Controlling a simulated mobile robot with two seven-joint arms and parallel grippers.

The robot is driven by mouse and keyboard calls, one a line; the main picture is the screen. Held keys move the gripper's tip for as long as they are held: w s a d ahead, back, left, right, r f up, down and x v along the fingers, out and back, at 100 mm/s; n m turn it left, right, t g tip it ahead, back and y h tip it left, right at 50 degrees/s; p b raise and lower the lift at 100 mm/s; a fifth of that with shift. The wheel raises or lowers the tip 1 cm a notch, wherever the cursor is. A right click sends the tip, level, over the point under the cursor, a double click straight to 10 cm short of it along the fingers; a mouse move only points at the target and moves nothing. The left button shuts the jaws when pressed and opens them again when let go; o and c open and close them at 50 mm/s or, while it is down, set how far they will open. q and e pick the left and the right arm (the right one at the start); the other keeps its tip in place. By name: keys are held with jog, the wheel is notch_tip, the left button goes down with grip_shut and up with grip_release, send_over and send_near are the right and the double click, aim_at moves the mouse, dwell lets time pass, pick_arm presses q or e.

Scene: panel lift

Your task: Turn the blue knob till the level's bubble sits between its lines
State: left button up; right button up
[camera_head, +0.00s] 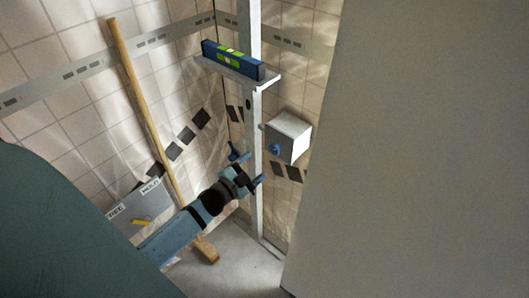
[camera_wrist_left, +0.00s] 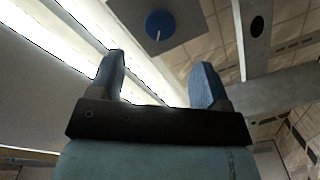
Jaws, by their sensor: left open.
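The blue knob (camera_head: 274,148) is on the front of a light grey box (camera_head: 291,138) beside the upright post. In the left wrist view the round knob (camera_wrist_left: 160,24) with a pale pointer line shows beyond my fingers. The blue level (camera_head: 232,60) with green vials lies on a bracket shelf (camera_head: 238,75) at the post; its bubble is too small to tell. My left gripper (camera_head: 248,167) is open and empty, below and left of the knob, apart from it. Its two blue fingers (camera_wrist_left: 156,82) are spread in the left wrist view. My right gripper is out of view.
A grey panel with HOLD and FREE labels (camera_head: 142,206) and a yellow lever (camera_head: 139,221) stands at lower left. A wooden pole (camera_head: 140,100) leans on the tiled wall. A large plain grey surface (camera_head: 430,150) fills the right side.

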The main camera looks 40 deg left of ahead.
pick_arm(q)
jog(key=shift+s+a, duration=0.2)
jog(key=shift+s, duration=2.1)
jog(key=s+d+f+n+g+p, duration=0.1)
jog(key=s+d+n+g+p, duration=0.2)
jog(key=s+d, duration=0.3)
jog(key=s+d+f+n+g+h+p, duration=0.1)
jog(key=s+d+n+g+p, duration=0.2)
jog(key=s+d, duration=0.4)
jog(key=d+g+p, duration=0.1)
jog(key=d, duration=0.4)
jog(key=shift+s+d+f+h, duration=0.15)
jog(key=shift+f+h, duration=0.15)
